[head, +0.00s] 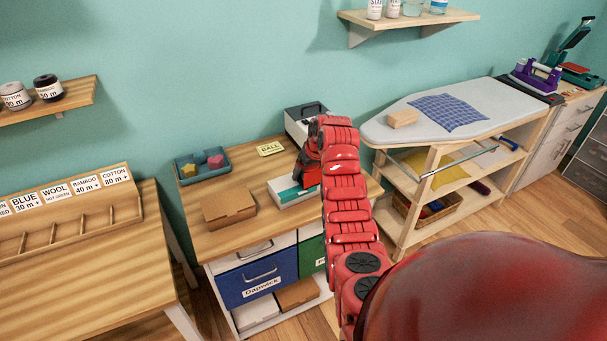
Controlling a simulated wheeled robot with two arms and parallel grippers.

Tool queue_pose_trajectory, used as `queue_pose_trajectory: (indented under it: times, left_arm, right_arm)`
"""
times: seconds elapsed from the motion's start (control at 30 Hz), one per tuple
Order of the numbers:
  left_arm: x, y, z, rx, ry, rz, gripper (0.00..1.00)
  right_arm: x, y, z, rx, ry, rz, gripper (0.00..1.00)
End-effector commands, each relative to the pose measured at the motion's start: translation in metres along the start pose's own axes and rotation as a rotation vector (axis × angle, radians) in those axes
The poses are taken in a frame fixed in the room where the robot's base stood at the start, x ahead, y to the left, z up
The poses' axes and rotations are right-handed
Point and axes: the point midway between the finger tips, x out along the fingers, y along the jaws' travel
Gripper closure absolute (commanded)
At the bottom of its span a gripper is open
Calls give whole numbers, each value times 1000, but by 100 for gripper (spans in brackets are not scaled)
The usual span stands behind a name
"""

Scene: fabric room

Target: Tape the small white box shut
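A small white box (283,199) with a teal band on top lies on the wooden worktable at its right part. My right arm comes up from the lower right, and its gripper (308,176) is over the right end of this box. The arm hides part of the box and the table behind it. Whether the fingers touch the box or are open cannot be made out. No tape roll can be clearly made out. My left gripper is not in view.
The worktable (250,232) also holds a brown box (228,205), a blue-grey tray (202,165) with small blocks, a yellowish card (270,149) and a grey-white case (296,127). An ironing board (450,120) stands right; a labelled rack (70,208) left.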

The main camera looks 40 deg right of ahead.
Motion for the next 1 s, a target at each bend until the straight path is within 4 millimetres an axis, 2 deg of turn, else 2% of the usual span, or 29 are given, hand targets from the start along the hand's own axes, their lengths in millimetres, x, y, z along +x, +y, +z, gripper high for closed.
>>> queue_pose_trajectory:
  times: [0.53, 1.0]
  left_arm:
    - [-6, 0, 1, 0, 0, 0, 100]
    - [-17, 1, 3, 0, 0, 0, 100]
  right_arm:
    - [1, 8, 1, 1, -1, -1, 83]
    - [2, 27, 3, 1, -3, -1, 83]
